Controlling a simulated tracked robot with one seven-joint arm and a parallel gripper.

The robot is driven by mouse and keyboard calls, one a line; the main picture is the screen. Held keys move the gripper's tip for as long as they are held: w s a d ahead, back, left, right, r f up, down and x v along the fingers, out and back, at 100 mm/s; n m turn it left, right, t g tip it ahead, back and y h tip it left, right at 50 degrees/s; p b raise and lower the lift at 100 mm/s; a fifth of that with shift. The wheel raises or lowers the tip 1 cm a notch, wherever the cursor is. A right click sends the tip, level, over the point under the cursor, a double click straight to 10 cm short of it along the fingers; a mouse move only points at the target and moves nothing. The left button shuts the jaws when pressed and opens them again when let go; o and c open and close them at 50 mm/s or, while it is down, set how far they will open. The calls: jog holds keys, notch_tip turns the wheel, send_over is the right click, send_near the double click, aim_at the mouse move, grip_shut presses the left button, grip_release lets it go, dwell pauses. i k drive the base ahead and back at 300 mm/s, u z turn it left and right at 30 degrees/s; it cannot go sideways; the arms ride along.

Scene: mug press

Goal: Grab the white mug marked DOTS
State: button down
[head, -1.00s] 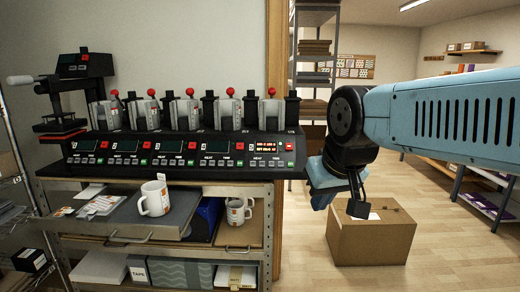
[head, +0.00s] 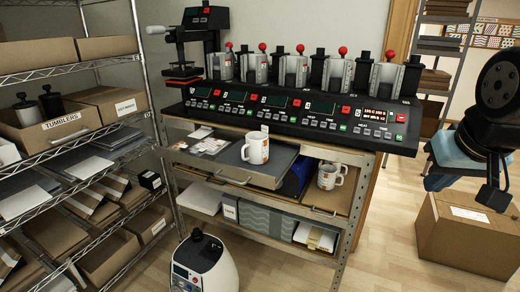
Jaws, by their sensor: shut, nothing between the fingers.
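A white mug (head: 256,148) with an orange-brown print stands upright on the pulled-out grey tray (head: 215,160) below the press bench. A second white mug (head: 328,177) with a coloured print stands on the brown shelf board to its right and lower. I cannot read the marking on either mug, so I cannot tell which says DOTS. My gripper (head: 494,196) hangs at the right edge of the head view, shut and empty, in front of the cardboard box and well to the right of both mugs. My arm partly leaves the picture there.
A row of mug presses (head: 310,75) with red knobs tops the bench. A wire rack (head: 85,150) with boxes fills the left. A white rounded appliance (head: 205,268) stands on the floor before the bench. A cardboard box (head: 455,235) sits on the floor at right.

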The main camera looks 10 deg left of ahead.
aim_at(253, 150)
jog(key=u, duration=0.8)
jog(key=i, duration=0.1)
jog(key=z, duration=2.8)
jog(key=k, duration=1)
jog(key=u, duration=1.6)
jog(key=i, duration=0.7)
jog(key=u, duration=0.05)
